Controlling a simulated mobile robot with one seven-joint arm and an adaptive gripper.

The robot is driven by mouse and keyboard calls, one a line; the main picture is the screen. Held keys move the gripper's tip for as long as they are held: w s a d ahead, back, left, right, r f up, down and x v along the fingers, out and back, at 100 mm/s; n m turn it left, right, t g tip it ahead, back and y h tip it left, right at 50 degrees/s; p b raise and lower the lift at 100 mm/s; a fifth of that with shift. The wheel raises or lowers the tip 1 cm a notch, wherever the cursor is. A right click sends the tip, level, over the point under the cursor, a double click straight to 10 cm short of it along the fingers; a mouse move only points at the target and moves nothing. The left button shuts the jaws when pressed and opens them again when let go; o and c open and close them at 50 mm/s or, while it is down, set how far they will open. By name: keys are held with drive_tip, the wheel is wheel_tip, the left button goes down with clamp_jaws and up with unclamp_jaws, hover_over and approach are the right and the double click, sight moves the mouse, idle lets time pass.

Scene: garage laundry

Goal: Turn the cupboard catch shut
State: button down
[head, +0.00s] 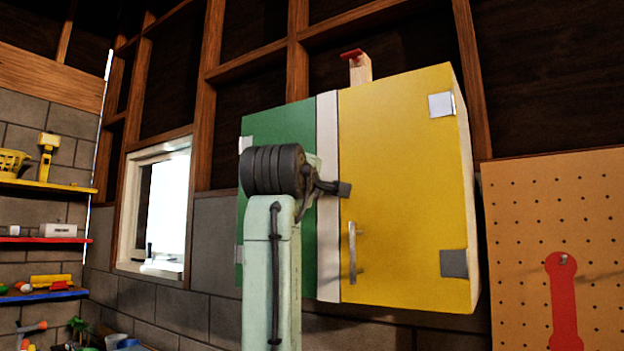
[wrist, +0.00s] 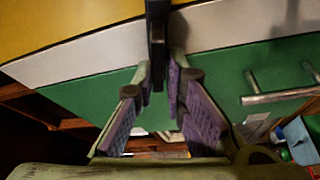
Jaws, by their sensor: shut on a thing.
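The cupboard has a green left door (head: 270,122), a pale middle strip (head: 328,125) and a yellow right door (head: 405,170). Both doors look closed. The dark catch (head: 343,189) lies roughly level across the strip, with its end over the yellow door's edge. In the wrist view the catch (wrist: 157,35) runs as a dark bar from the yellow door over the pale strip to my fingers. My gripper (wrist: 161,80) is shut on the catch's near end, in front of the green side. In the head view my arm hides part of the catch and the green door.
A metal handle (head: 352,252) stands out from the yellow door below the catch. The green door's handle (wrist: 280,97) shows in the wrist view. A wooden block with a red top (head: 358,67) is above the cupboard. A pegboard (head: 520,220) is at right.

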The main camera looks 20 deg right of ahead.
drive_tip(key=shift+s+r+n+g+y, duration=0.1)
drive_tip(key=shift+n+g+y, duration=0.1)
drive_tip(key=shift+n, duration=0.55)
drive_tip(key=shift+r+n+g+y, duration=0.1)
drive_tip(key=shift+n+g, duration=0.1)
drive_tip(key=shift+n, duration=0.55)
drive_tip(key=c, duration=1.7)
unclamp_jaws()
drive_tip(key=shift+f, duration=0.2)
drive_tip(key=v, duration=1.2)
